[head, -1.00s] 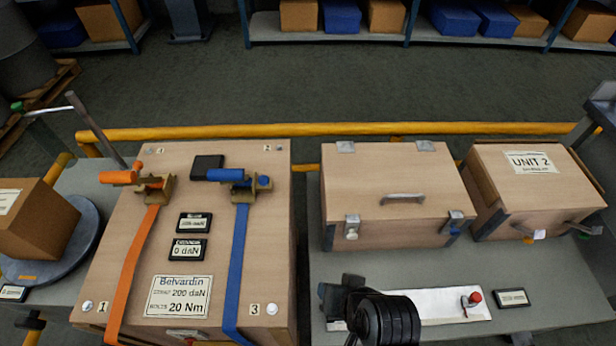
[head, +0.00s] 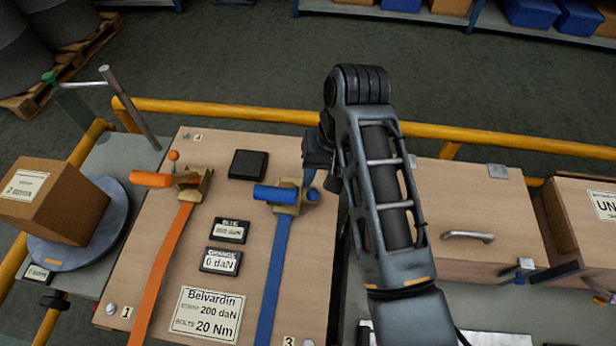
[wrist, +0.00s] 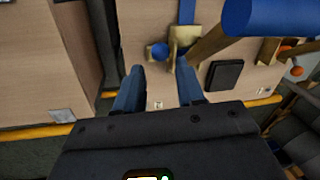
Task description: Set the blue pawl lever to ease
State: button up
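The blue pawl lever shows as a blue knob (head: 312,194) at the right side of the brass blue ratchet (head: 287,209) in the head view. The blue ratchet handle (head: 272,193) points left from that ratchet, and the blue strap (head: 272,280) runs down from it. In the wrist view the knob (wrist: 158,50) lies beyond and between my fingertips, apart from them as far as I can see. My gripper (wrist: 160,82) is open and empty. In the head view my arm's end is just behind and right of the ratchet, its fingers mostly hidden.
The orange ratchet (head: 192,184) and orange strap (head: 165,255) sit to the left on the same wooden crate (head: 200,270). A black block (head: 248,165) and two small displays (head: 220,260) lie between the straps. A yellow rail (head: 230,113) runs behind. A lidded wooden box (head: 470,205) stands right.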

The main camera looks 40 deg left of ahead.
aim_at(314, 192)
jog(key=f, duration=0.5)
jog(key=s+a+f, duration=0.1)
jog(key=f, duration=0.1)
jog(key=shift+f, duration=0.2)
grip_shut()
dwell(0.4)
